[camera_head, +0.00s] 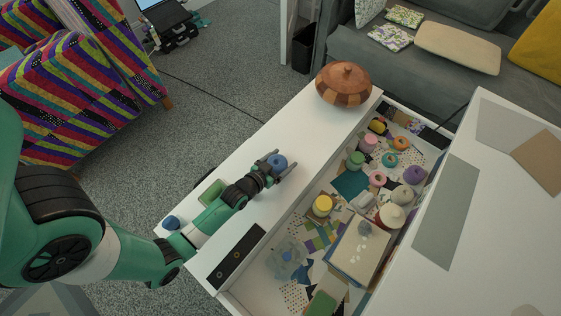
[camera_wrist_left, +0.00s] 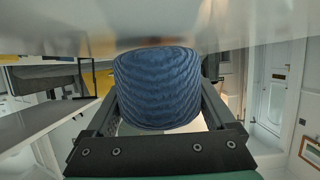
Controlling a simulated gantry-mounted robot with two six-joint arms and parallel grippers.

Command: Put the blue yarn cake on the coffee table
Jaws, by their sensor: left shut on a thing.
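The blue yarn cake (camera_head: 278,162) is between the fingers of my left gripper (camera_head: 279,167), over the white top of the coffee table (camera_head: 318,128). In the left wrist view the yarn cake (camera_wrist_left: 158,88) fills the space between the two dark fingers, and the gripper is shut on it. One end of the cake is close to the white surface in that view; I cannot tell whether it touches. My right gripper is not in view.
A wooden lidded bowl (camera_head: 343,84) stands at the table's far end. A green box (camera_head: 211,192), a small blue item (camera_head: 171,223) and a black panel (camera_head: 236,257) are near my left arm. An open compartment of yarn and craft clutter (camera_head: 323,206) lies to the right.

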